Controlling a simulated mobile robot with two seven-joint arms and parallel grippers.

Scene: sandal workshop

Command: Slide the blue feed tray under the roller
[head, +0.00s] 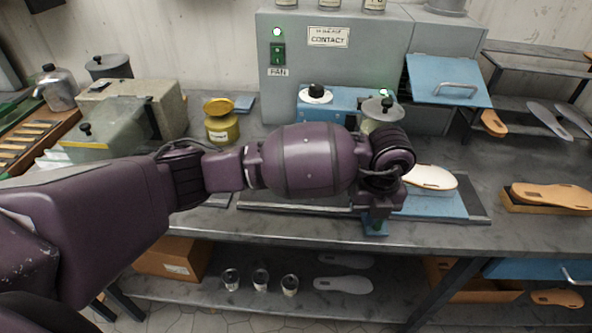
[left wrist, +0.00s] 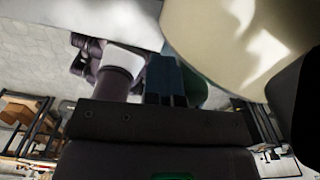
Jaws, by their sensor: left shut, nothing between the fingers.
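The blue feed tray (head: 460,204) lies on the bench on a dark flat rail or plate, with a cream sole (head: 430,177) on it. Its left part is hidden behind my left arm. My left gripper (head: 376,226) points down at the tray's left front corner, by the bench's front edge. It is shut and empty; I cannot tell whether it touches the tray. Its blue fingers show in the left wrist view (left wrist: 166,80). A blue machine (head: 345,99) stands behind my forearm; I cannot make out the roller. My right gripper is not in view.
A yellow pot (head: 220,124) stands left of the machine. A grey fan cabinet (head: 330,62) stands behind it. An orange-brown sole (head: 552,196) lies on a block at the right. Several glass jars and soles lie on the shelf below.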

